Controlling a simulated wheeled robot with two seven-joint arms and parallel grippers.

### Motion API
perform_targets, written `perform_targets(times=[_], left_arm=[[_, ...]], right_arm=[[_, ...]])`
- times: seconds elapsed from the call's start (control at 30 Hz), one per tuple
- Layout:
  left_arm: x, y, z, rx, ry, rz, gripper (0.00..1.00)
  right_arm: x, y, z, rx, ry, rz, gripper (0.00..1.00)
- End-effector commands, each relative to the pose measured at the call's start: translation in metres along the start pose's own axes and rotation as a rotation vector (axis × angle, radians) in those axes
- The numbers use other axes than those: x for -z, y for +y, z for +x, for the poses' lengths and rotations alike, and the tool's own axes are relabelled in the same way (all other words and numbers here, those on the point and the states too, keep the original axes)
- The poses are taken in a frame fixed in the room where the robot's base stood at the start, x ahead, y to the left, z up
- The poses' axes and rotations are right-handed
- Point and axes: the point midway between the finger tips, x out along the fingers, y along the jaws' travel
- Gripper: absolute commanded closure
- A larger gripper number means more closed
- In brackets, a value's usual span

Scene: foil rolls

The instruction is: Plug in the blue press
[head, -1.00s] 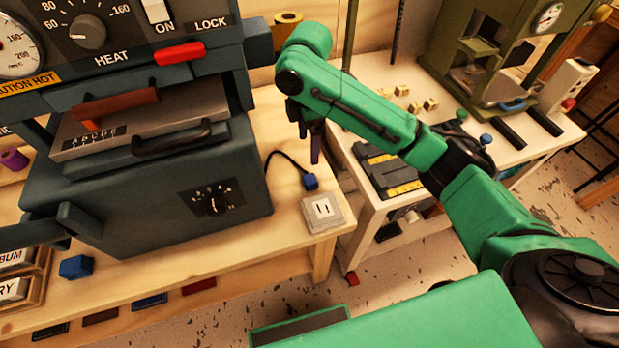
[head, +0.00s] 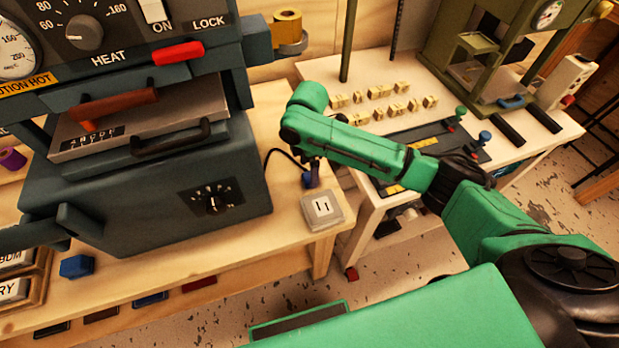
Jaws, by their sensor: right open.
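The blue press (head: 150,200) stands on the wooden bench at the left. The white outlet box (head: 322,210) with two slots sits just in front of the plug, near the bench's right corner. My right gripper (head: 313,175) points down at the plug. Its dark fingers are open and partly cover the plug; I cannot tell whether they touch it. The plug is apart from the outlet. My left gripper is not seen.
A blue block (head: 77,266) lies on the bench's front left. A yellow roll (head: 288,27) stands behind the press. A second table to the right holds several small brass-coloured blocks (head: 398,88) and a green press (head: 490,60). The bench around the outlet is clear.

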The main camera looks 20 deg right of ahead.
Motion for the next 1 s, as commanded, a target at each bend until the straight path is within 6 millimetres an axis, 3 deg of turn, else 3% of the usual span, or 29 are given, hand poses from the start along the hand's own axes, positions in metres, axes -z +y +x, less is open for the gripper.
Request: perform_targets(times=[0.2, 0.53, 0.57, 0.77, 0.8, 1.0], left_arm=[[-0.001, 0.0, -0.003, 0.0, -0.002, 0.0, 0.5], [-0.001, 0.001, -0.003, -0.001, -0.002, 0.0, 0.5], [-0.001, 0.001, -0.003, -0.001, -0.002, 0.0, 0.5], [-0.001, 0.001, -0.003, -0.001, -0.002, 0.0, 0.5], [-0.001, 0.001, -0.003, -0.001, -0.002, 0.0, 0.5], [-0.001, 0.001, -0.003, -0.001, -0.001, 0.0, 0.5]], right_arm=[[-0.002, -0.002, 0.033, 0.001, -0.001, 0.001, 0.15], [-0.002, -0.001, 0.035, 0.001, -0.001, 0.0, 0.15], [-0.002, -0.001, 0.035, 0.001, -0.001, 0.0, 0.19], [-0.002, -0.001, 0.035, 0.0, -0.001, 0.0, 0.95], [-0.002, -0.001, 0.035, 0.0, -0.001, 0.0, 1.0], [-0.002, -0.001, 0.035, 0.0, 0.0, 0.001, 1.0]])
